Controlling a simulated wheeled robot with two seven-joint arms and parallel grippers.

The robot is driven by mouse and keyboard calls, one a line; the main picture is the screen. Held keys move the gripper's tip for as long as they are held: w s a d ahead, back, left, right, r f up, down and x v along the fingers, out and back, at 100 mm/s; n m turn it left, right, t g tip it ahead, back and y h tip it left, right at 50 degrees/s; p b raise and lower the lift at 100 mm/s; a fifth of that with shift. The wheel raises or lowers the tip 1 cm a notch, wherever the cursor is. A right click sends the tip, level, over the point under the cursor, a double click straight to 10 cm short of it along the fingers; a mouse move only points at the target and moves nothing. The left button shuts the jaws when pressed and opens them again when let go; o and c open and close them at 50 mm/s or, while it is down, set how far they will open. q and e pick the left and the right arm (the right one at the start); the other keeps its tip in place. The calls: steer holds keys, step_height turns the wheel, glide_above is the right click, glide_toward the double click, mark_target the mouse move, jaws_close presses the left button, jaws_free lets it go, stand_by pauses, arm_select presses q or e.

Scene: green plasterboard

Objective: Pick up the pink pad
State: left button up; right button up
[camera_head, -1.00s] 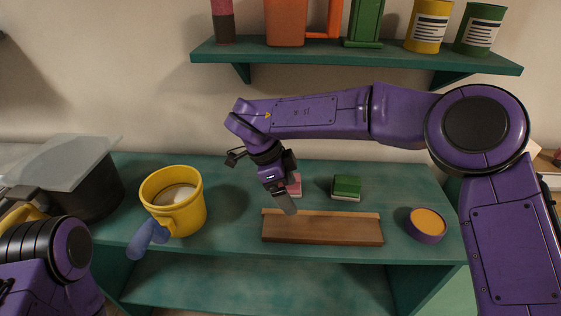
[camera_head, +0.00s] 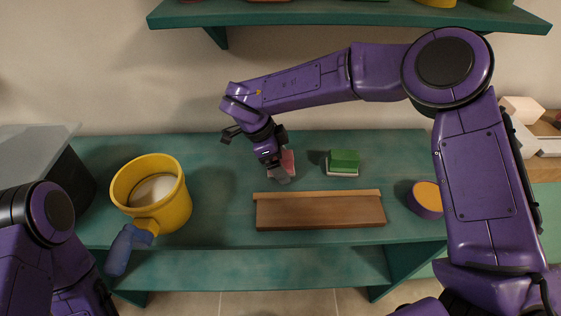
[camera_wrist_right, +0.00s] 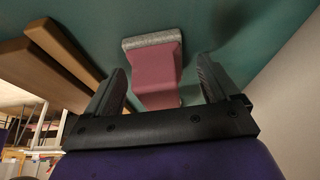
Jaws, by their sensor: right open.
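The pink pad (camera_head: 288,160) lies on the green shelf top behind the wooden board, partly hidden by my right gripper (camera_head: 281,174) in the head view. In the right wrist view the pink pad (camera_wrist_right: 155,72) has a grey strip along its far end and a narrower waist. My right gripper (camera_wrist_right: 162,68) is open, with one finger to each side of the pad's near part. Nothing is clamped, and I cannot tell how far above the pad the fingertips are. My left arm shows at the lower left of the head view, but its gripper is not visible.
The wooden board (camera_head: 320,211) lies along the shelf's front edge. A green pad (camera_head: 344,160) sits right of the pink one, a purple-and-orange round item (camera_head: 426,198) farther right. A yellow mug (camera_head: 176,207) with a blue handle grip stands left. An upper shelf (camera_head: 350,14) hangs above.

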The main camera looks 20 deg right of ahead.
steer(key=c, duration=1.2)
steer(key=shift+r, duration=0.1)
step_height(320, 180, up, 3)
steer(key=shift+f, duration=0.2)
steer(key=s+a+r, duration=0.2)
steer(key=a+r, duration=0.1)
steer(key=a, duration=0.1)
steer(key=s+a+r, duration=0.3)
steer(key=a, duration=0.1)
steer(key=s+a+r, duration=0.2)
steer(key=a+r, duration=0.2)
steer(key=shift+s+r+b, duration=0.1)
steer(key=shift+s+b, duration=0.2)
steer(key=shift+b, duration=0.05)
steer(key=o, duration=0.4)
steer(key=shift+c, duration=1.1)
